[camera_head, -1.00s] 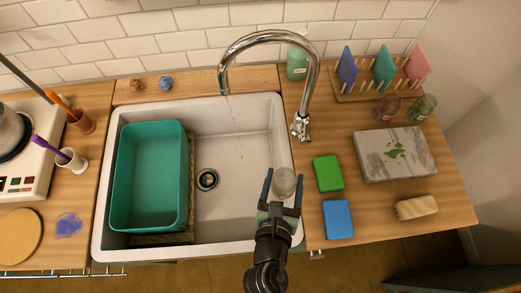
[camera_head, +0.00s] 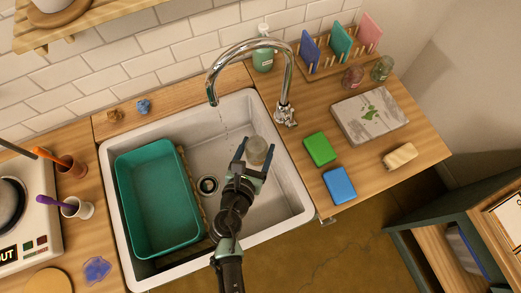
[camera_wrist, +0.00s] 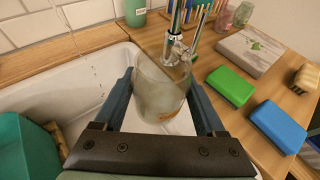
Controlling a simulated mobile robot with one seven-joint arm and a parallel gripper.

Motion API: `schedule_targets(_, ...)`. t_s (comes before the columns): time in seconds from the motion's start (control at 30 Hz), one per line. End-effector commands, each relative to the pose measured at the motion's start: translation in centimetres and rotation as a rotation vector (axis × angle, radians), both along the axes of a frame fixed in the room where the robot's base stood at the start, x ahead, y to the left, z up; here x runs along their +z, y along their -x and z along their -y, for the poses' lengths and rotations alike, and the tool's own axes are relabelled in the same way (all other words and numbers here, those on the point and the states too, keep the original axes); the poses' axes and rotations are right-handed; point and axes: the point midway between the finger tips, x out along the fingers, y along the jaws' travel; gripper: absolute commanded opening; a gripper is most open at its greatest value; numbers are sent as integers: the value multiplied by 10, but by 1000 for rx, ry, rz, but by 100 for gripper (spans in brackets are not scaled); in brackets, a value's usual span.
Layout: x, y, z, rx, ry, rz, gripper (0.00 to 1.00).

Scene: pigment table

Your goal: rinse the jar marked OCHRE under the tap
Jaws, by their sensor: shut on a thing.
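My gripper (camera_head: 257,158) is shut on a clear glass jar (camera_head: 256,150), held over the right part of the white sink (camera_head: 290,208). In the wrist view the jar (camera_wrist: 160,92) stands between the two fingers, cloudy, with a small orange-brown patch low on its right side. No name is readable on it.
On the right counter lie a green block (camera_head: 319,149), a blue block (camera_head: 340,185), a stained slab (camera_head: 370,116) and two other jars (camera_head: 352,77). A green soap bottle (camera_head: 263,59) stands by the tap.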

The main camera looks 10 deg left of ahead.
Motion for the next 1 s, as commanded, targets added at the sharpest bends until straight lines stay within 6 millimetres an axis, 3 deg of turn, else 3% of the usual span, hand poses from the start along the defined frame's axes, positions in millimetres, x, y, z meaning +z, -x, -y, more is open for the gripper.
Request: schedule_targets(1.0, -21, -66, -77, 4, 1, 1, 13)
